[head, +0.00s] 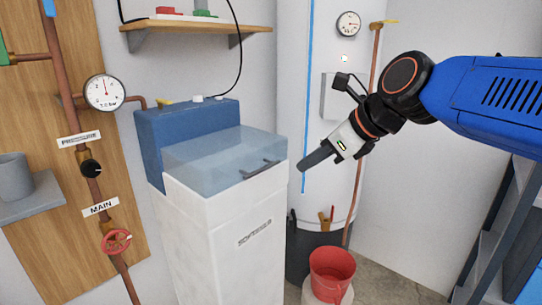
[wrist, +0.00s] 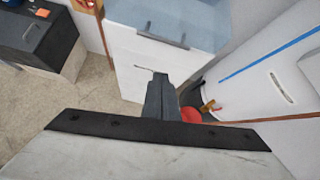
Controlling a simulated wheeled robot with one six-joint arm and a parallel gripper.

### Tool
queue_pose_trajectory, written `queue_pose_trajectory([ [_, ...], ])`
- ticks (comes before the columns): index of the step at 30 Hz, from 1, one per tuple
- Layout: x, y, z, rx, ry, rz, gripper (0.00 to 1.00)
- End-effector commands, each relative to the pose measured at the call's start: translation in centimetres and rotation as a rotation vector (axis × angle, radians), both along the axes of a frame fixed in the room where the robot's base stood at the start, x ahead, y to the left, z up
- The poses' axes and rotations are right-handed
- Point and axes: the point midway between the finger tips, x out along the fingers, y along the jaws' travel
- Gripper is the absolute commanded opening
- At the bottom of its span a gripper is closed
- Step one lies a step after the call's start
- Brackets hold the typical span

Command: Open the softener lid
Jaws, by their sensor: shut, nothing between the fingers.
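The softener (head: 235,235) is a tall white cabinet with a blue back part, in the middle of the head view. Its lid (head: 215,155) is a translucent blue panel lying closed over the top, with a dark bar handle (head: 260,168) near its front right edge. The wrist view shows the lid (wrist: 195,15) and its handle (wrist: 163,40) at the top. My gripper (head: 301,168) is shut and empty, just right of the handle in the head view and apart from it. Its closed fingers (wrist: 160,95) point toward the softener front in the wrist view.
A white tank (head: 305,100) with a blue stripe stands behind on the right. A red bucket (head: 332,268) stands right of the softener. Pipes with a red valve wheel (head: 116,241) and a gauge (head: 104,92) are on the left wall. A shelf (head: 195,33) hangs above.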

Motion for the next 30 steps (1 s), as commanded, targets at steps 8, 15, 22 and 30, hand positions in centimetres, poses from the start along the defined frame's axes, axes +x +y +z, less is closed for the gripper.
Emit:
queue_pose_trajectory([
  [8, 0.8, 1.9, 1.3, 0.109, 0.080, -0.087, 0.00],
  [15, 2.1, 3.5, -0.7, 0.108, 0.083, -0.087, 0.00],
  [22, 4.1, 5.8, -3.4, 0.107, 0.083, -0.086, 0.00],
  [30, 5.9, 7.9, -3.8, 0.109, 0.077, -0.086, 0.00],
])
